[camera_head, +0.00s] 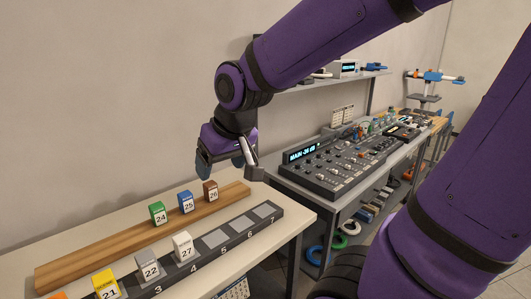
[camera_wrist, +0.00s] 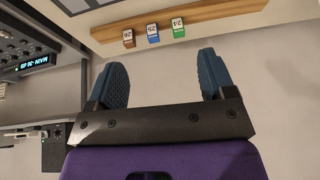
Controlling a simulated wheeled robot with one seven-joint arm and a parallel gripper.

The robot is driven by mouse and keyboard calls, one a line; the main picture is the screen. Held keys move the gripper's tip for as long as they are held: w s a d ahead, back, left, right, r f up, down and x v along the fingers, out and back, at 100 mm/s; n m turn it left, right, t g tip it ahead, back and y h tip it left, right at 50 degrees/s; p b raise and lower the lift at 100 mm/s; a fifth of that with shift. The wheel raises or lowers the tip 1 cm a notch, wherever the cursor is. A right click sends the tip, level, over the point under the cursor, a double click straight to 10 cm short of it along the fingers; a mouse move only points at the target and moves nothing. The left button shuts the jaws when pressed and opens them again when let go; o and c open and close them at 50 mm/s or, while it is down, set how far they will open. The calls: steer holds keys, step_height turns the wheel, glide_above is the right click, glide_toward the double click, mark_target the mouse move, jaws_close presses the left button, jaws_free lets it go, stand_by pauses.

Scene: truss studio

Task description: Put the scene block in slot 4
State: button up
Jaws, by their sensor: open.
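The numbered slot rail (camera_head: 231,231) is dark grey, with labels 3 to 7 readable. A white block marked 27 (camera_head: 183,247) stands at slot 4, and a grey block marked 22 (camera_head: 148,265) at slot 3. A yellow block marked 21 (camera_head: 106,284) stands further left. Slots 5, 6 and 7 are empty. Green block 24 (camera_head: 157,213), blue block 25 (camera_head: 186,202) and brown block 26 (camera_head: 211,191) stand on the wooden board; they also show in the wrist view. No block is labelled "scene" legibly. My gripper (camera_wrist: 162,72) is open and empty, above and behind the board's right end.
The wooden board (camera_head: 90,252) lies behind the rail on the pale table. An orange block (camera_head: 58,296) is cut off at the lower left. A mixing console (camera_head: 335,165) stands on a separate grey bench to the right. The wall is behind.

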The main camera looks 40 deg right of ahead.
steer(key=s+d+r, duration=0.1)
steer(key=s+r, duration=0.4)
steer(key=s, duration=0.6)
steer(key=shift+s+d+r+h, duration=0.25)
steer(key=shift+s+r+h, duration=0.05)
